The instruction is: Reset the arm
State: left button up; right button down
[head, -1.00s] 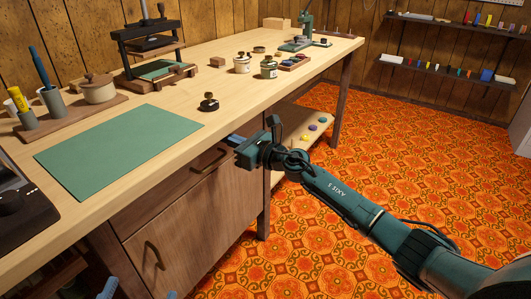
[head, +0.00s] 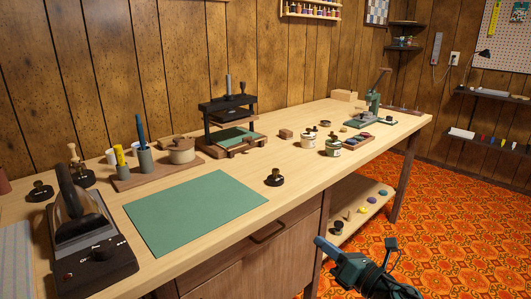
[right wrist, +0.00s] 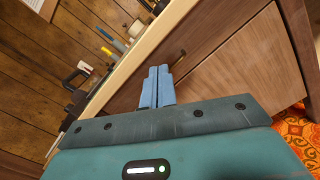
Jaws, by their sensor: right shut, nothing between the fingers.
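My right gripper (head: 328,247) is at the lower right in the head view, in front of the workbench (head: 240,222) and below its top. Its blue fingers are together and empty in the right wrist view (right wrist: 157,88). They point toward the bench's wooden drawer and door fronts, apart from them as far as I can tell. My left gripper is not in the head view.
On the bench lie a green mat (head: 195,212), a black stamp (head: 275,177), a black press (head: 229,115), jars (head: 308,139) and a black heated device (head: 85,240). A lower shelf (head: 350,215) holds small coloured items. Orange patterned floor (head: 440,235) is open at right.

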pick_arm(q)
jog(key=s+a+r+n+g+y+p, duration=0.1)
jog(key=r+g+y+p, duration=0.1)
jog(key=p, duration=1)
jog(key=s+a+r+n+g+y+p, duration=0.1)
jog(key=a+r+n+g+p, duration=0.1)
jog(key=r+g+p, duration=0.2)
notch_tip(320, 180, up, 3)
jog(key=p, duration=0.8)
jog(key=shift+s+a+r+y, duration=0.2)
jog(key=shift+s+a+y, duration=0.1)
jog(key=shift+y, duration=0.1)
pick_arm(e)
jog(key=s+a+r+m+g+h, duration=0.1)
jog(key=s+r+m+g+h, duration=0.1)
jog(key=s+m, duration=1)
jog(key=s+a+r+m+g+h, duration=0.2)
jog(key=s+r+m+h, duration=0.3)
jog(key=s+m, duration=0.8)
jog(key=m, duration=0.8)
jog(key=shift+r+g, duration=0.3)
jog(key=shift+g, duration=0.1)
jog(key=shift+a, duration=0.1)
